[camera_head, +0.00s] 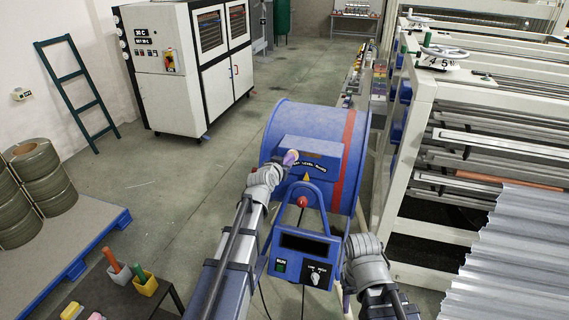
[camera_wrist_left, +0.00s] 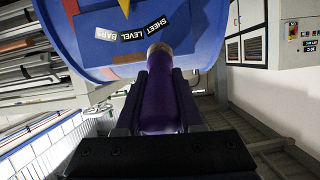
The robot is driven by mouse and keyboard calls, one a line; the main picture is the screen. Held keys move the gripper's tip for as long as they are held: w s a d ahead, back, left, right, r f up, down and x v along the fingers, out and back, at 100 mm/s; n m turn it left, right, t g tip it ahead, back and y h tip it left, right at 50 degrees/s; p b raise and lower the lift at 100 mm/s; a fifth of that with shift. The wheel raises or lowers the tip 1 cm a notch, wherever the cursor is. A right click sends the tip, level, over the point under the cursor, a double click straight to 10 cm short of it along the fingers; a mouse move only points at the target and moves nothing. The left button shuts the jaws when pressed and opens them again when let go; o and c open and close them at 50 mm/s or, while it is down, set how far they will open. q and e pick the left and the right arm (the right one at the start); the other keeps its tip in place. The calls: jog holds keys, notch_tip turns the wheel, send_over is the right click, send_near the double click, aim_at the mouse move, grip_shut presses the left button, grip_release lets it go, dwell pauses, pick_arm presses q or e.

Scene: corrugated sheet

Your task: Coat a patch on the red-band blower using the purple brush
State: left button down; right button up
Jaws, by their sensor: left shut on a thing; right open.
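The blower (camera_head: 283,118) is a big blue drum with a red band (camera_head: 345,150) around its right part. A box on its front bears a "SHEET LEVEL BARS" label and an orange-brown patch (camera_head: 322,156). My left gripper (camera_head: 277,168) is shut on the purple brush (camera_head: 291,157), just in front of the box's left part. In the left wrist view the purple handle (camera_wrist_left: 160,95) points at the blue housing, its pale tip beside the label. I cannot tell whether the tip touches. My right gripper (camera_head: 362,247) is low, right of the control panel; its fingers are hard to make out.
A blue control panel (camera_head: 302,258) stands before the blower, between my arms. A machine frame and corrugated sheet (camera_head: 505,260) fill the right. A white cabinet (camera_head: 185,65) stands behind; floor left of the blower is clear.

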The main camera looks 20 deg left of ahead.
pick_arm(q)
jog(key=shift+w, duration=0.85)
jog(key=shift+d, duration=0.1)
jog(key=shift+s+d, duration=0.2)
jog(key=shift+d, duration=1.7)
jog(key=shift+w+a, duration=0.15)
jog(key=shift+a, duration=1.85)
jog(key=shift+s+a, duration=0.1)
jog(key=shift+s, duration=2.95)
